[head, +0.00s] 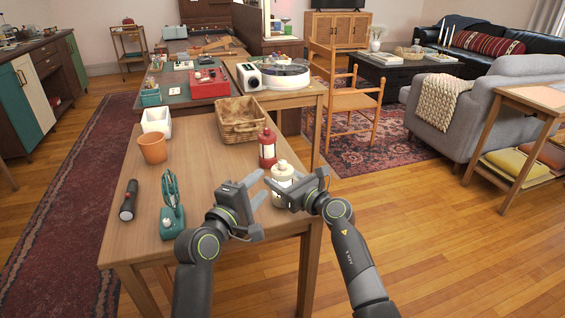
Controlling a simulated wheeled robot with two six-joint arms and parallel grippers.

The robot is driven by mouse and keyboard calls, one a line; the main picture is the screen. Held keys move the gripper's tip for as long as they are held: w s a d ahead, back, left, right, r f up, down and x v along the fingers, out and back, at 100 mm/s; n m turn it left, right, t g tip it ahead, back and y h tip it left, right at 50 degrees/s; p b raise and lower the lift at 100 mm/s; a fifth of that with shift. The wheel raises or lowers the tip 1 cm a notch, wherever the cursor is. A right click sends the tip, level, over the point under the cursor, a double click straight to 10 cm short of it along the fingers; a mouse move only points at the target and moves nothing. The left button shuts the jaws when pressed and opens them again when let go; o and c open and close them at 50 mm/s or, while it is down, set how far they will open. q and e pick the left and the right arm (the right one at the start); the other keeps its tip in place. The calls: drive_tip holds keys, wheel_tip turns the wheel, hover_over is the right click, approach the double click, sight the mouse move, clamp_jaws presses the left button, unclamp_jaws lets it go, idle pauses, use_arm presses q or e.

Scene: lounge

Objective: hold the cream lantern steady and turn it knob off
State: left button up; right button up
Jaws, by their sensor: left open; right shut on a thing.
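The cream lantern (281,172) stands near the right edge of the wooden table (205,182), with its lower part partly hidden by my grippers. My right gripper (276,191) is shut on the cream lantern from its right and front side. My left gripper (262,186) is open, just left of the lantern, with its fingers pointing toward it. I cannot make out the lantern's knob or whether the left fingers touch anything.
A red lantern (268,149) stands just behind the cream one. A wicker basket (240,121), white pot (156,122), terracotta pot (152,149), teal lamp (171,220) and dark flashlight (128,201) are also on the table. The table's middle is clear.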

sight(280, 165)
use_arm(q)
drive_tip(key=w+d+m, duration=0.2)
drive_tip(key=w+m, duration=0.1)
drive_tip(key=m, duration=0.3)
drive_tip(key=w+d+m, duration=0.2)
drive_tip(key=w+m, duration=0.2)
drive_tip(key=m, duration=0.3)
drive_tip(key=w+d+m, duration=0.2)
drive_tip(key=w+m, duration=0.1)
drive_tip(key=m, duration=0.3)
drive_tip(key=shift+w+m, duration=0.25)
drive_tip(key=shift+m, duration=0.15)
clamp_jaws()
idle(0.4)
